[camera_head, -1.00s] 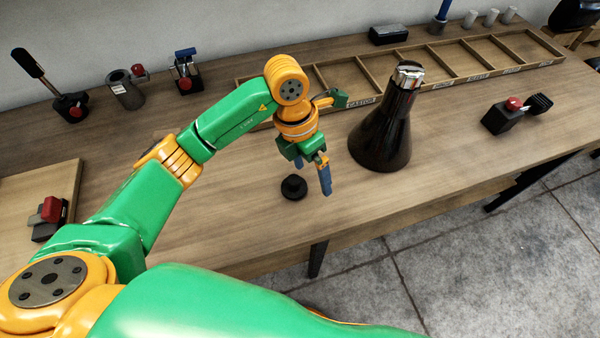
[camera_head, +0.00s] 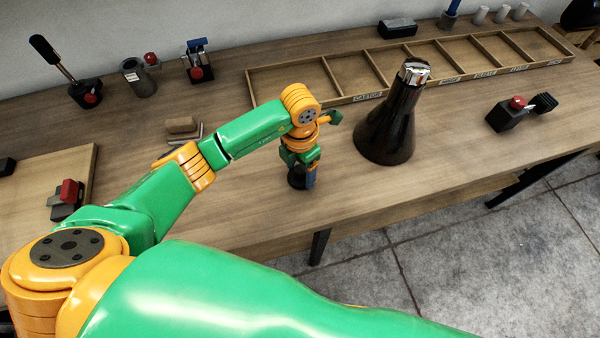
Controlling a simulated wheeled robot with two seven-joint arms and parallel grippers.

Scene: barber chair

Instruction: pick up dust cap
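The dust cap (camera_head: 295,181) is a small black round piece on the wooden workbench, near its front edge. My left gripper (camera_head: 303,180) points down right at the cap and covers part of it. One blue-tipped finger shows on the right side of the cap; the other finger is hidden. I cannot tell whether the fingers touch the cap or have closed on it. My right gripper is not in view.
A black cone-shaped column with a chrome top (camera_head: 392,125) stands to the right of my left gripper. A divided wooden tray (camera_head: 352,97) lies behind. A black block with a red knob (camera_head: 508,114) sits at right. The bench (camera_head: 260,215) is clear in front.

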